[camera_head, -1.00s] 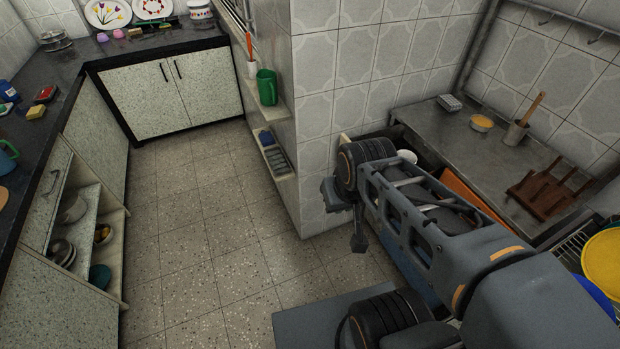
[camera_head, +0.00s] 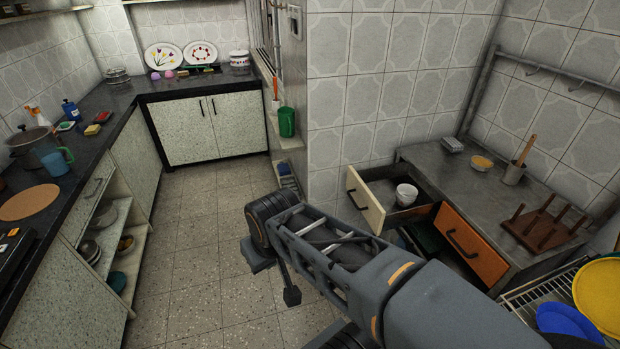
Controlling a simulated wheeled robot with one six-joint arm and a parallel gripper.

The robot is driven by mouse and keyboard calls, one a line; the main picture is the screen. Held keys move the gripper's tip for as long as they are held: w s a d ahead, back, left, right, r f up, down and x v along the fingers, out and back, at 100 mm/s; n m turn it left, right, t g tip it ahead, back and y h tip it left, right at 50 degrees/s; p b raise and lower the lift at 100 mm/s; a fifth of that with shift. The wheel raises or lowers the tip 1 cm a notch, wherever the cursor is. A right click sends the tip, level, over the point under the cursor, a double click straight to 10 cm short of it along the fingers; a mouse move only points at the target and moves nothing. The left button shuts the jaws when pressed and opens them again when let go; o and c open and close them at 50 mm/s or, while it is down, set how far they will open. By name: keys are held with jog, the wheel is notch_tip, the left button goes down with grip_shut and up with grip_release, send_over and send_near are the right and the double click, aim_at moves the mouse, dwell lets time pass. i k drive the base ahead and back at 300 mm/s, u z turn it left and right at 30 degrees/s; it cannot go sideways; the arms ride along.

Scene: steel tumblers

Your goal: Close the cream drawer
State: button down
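The cream drawer (camera_head: 364,201) is pulled out from the left end of the steel-topped counter, its cream front with a dark handle facing left. A white cup (camera_head: 406,194) sits inside it. My gripper (camera_head: 275,275) hangs over the floor at the lower middle, left of and nearer than the drawer front, apart from it. Its fingers are small and partly merged with the wrist, so I cannot tell whether they are open. I see nothing held.
An orange drawer front (camera_head: 470,245) with a dark handle is right of the cream one. The steel counter (camera_head: 450,175) carries a yellow bowl (camera_head: 482,162), a pot with a wooden handle and a brown wooden rack (camera_head: 540,228). A tiled wall corner stands behind the drawer. The floor at left is free.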

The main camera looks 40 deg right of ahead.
aim_at(392, 191)
jog(key=u, duration=0.05)
jog(key=i, duration=1.15)
jog(key=z, duration=0.7)
